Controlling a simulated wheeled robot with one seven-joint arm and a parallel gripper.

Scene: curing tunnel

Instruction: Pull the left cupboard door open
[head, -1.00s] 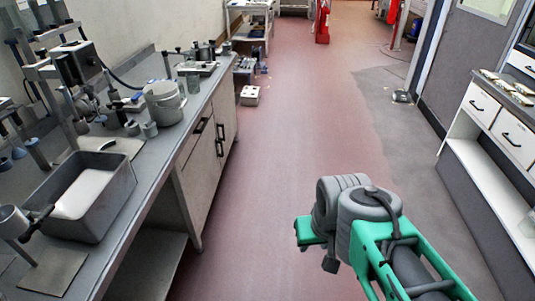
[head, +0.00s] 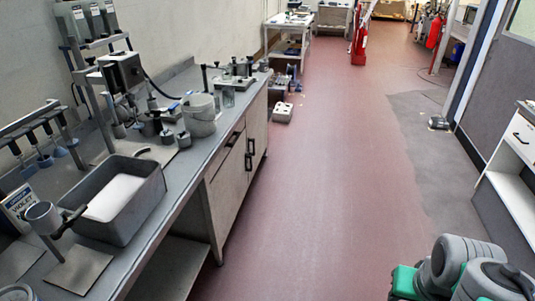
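The cupboard (head: 222,222) is built under the grey bench on the left, with pale wooden fronts. Its left door (head: 229,193) is the nearer one and looks shut. Two dark upright handles sit close together, the left door's handle (head: 248,162) and the one on the farther door (head: 265,144). A dark drawer handle (head: 235,138) is above the left door. Only green and grey links of my arm show, at the bottom right, across the aisle from the cupboard. My gripper itself cannot be made out.
The red floor (head: 315,190) between bench and right-hand cabinet is clear. A grey tub (head: 150,205) and a bucket (head: 200,120) stand on the bench. A pale block (head: 283,113) lies on the floor past the cupboard. A white cabinet (head: 512,190) stands at right.

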